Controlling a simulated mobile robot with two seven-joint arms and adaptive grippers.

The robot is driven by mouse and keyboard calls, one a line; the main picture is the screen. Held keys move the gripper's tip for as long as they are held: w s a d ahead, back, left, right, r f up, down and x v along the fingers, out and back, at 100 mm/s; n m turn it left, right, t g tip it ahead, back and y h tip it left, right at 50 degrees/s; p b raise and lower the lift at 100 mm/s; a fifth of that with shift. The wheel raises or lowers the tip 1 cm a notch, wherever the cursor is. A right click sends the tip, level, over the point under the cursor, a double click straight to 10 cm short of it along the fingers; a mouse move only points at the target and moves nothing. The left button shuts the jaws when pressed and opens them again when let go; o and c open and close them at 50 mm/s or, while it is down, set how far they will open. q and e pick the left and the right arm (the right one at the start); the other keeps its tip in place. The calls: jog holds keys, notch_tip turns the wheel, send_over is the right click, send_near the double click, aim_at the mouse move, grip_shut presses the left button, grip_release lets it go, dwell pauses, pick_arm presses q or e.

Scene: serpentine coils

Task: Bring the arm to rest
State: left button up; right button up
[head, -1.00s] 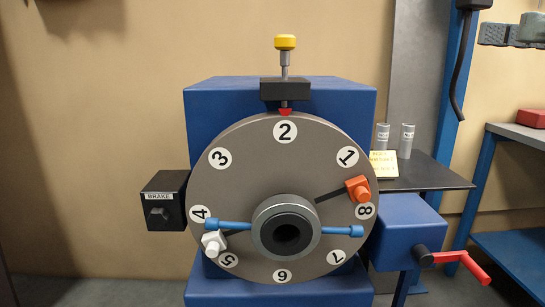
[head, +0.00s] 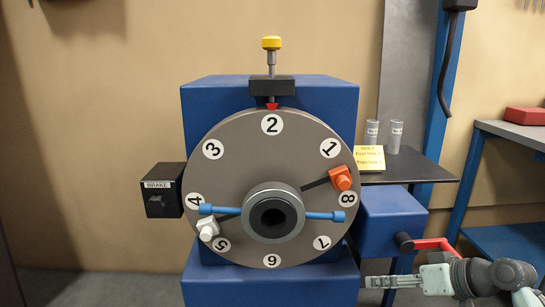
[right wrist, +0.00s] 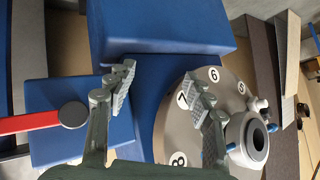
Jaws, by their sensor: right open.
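My right gripper (head: 378,282) is low at the right in the head view, in front of the blue stand and below the crank box. In the right wrist view its two fingers (right wrist: 163,92) are spread apart with nothing between them. The grey numbered disc (head: 235,165) stands upright, with 2 under the red pointer (head: 271,106); it also shows in the right wrist view (right wrist: 180,135). The red crank handle (head: 432,243) is just above my right arm, which hides its end; it also shows in the right wrist view (right wrist: 30,122). My left gripper is not in view.
The black brake box (head: 164,190) is left of the disc. A yellow-knobbed plunger (head: 271,43) stands on top. A dark shelf (head: 410,170) holds a yellow note and two grey cylinders. A blue-legged bench (head: 500,240) is at the right. The left side is open floor.

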jog(key=s+d+f+m+g+h, duration=0.1)
jog(key=s+f+h, duration=0.1)
jog(key=s+f, duration=0.5)
jog(key=s+f+g+h, duration=0.2)
jog(key=s+f, duration=0.1)
jog(key=f, duration=0.9)
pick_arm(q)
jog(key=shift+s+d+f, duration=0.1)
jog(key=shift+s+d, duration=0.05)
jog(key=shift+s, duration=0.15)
pick_arm(e)
jog(key=s+f+g+h, duration=0.1)
jog(key=s+f+h, duration=0.1)
jog(key=s+f, duration=0.3)
jog(key=s+d+f+h, duration=0.1)
jog(key=s+f+h, duration=0.1)
jog(key=s+f, duration=0.3)
jog(key=s, duration=0.4)
jog(key=shift+s+d+f+g, duration=0.2)
jog(key=shift+s+f+g, duration=0.1)
jog(key=shift+s+g, duration=0.1)
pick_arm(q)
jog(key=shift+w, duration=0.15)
